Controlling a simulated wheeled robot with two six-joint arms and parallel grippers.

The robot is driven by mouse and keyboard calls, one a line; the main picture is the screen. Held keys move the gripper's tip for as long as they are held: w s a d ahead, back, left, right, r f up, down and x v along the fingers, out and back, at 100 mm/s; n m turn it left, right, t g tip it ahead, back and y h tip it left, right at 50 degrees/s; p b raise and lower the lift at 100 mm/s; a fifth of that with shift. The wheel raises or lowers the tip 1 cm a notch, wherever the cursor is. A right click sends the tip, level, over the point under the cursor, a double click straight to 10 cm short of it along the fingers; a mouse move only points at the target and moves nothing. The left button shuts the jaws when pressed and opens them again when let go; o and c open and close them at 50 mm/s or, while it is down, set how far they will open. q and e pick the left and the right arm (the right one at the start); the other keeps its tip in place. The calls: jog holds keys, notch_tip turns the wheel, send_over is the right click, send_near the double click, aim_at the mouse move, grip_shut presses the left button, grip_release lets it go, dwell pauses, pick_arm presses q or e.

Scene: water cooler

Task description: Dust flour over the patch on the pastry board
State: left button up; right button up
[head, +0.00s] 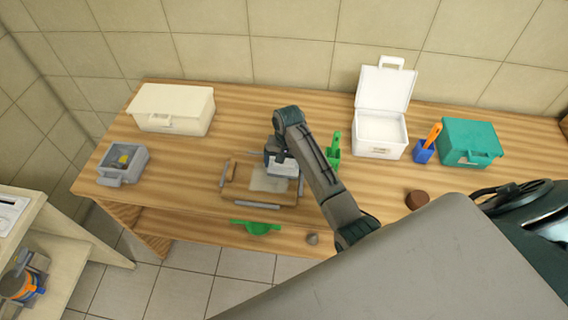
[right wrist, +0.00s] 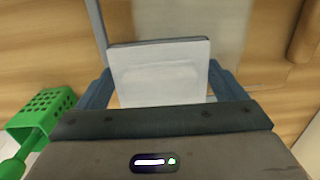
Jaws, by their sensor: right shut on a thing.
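The brown pastry board (head: 238,192) lies near the front middle of the wooden table. A pale patch (head: 268,181) shows on it, partly hidden by my right gripper; it also shows in the right wrist view (right wrist: 235,30). My right gripper (head: 281,160) is over the far right part of the board, shut on a pale grey, box-like thing (right wrist: 160,75). The held thing also shows under the gripper in the head view (head: 283,170). I cannot tell whether it is a flour shaker, and no falling flour is visible. My left gripper is not in view.
Grey bars (head: 257,206) edge the board. A green perforated holder (right wrist: 42,113) is close beside the gripper. Another green thing (head: 257,228) is at the table front. An open white box (head: 380,128), cream box (head: 172,108), grey container (head: 122,163) and teal box (head: 469,142) stand around.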

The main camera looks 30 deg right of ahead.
jog(key=shift+s+d, duration=0.35)
jog(key=shift+d, duration=0.15)
jog(key=shift+w+a, duration=0.65)
jog(key=shift+a, duration=0.35)
jog(key=shift+s+d, duration=0.7)
jog(key=shift+d, duration=0.35)
jog(key=shift+w+a, duration=0.7)
jog(key=shift+a, duration=0.35)
jog(key=shift+s+d, duration=0.7)
jog(key=shift+d, duration=0.3)
jog(key=shift+w+a, duration=0.35)
jog(key=shift+a, duration=0.2)
jog(key=shift+d+r, duration=0.1)
jog(key=shift+r, duration=3.4)
